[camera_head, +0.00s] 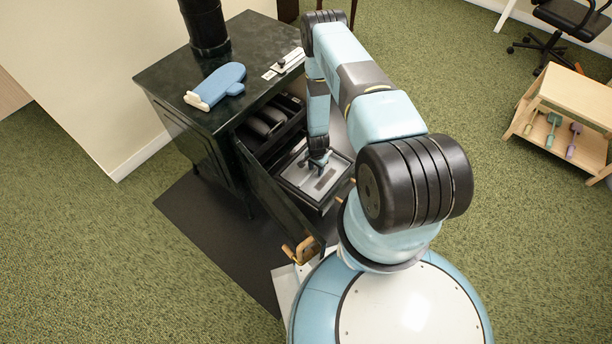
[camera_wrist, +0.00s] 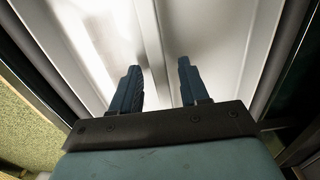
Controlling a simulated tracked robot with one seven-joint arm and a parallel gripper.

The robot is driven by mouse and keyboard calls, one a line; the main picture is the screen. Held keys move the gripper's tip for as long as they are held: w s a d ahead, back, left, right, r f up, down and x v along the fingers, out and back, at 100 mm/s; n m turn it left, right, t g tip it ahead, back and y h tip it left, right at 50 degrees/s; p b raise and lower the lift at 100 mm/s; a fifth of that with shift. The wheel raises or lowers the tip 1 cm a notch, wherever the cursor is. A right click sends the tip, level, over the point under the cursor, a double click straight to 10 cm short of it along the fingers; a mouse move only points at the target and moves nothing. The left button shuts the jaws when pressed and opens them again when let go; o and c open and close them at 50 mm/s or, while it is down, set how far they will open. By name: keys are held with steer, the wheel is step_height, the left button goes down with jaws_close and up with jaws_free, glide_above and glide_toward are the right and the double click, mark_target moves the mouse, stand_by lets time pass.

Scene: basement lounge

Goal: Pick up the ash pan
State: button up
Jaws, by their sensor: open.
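The ash pan (camera_head: 300,178) is a pale grey metal tray with a dark rim, low at the open front of the dark stove (camera_head: 185,125). Its light metal surface fills much of the wrist view (camera_wrist: 205,30), with a raised ridge running along it. My gripper (camera_head: 320,160) reaches down over the pan. In the wrist view the two blue fingers of my gripper (camera_wrist: 157,70) are apart, one on each side of the ridge. I cannot tell whether they touch the pan. My arm and gripper hide part of the pan.
The stove door (camera_head: 280,205) stands open left of the pan, with a wooden handle (camera_head: 301,250). Dark logs (camera_head: 265,121) lie inside the stove. A blue mitt (camera_head: 222,82) lies on top. A wooden rack (camera_head: 570,100) stands at right. Green carpet is clear between.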

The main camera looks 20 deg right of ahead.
steer(key=shift+f, duration=0.2)
steer(key=shift+c, duration=0.3)
jaws_close()
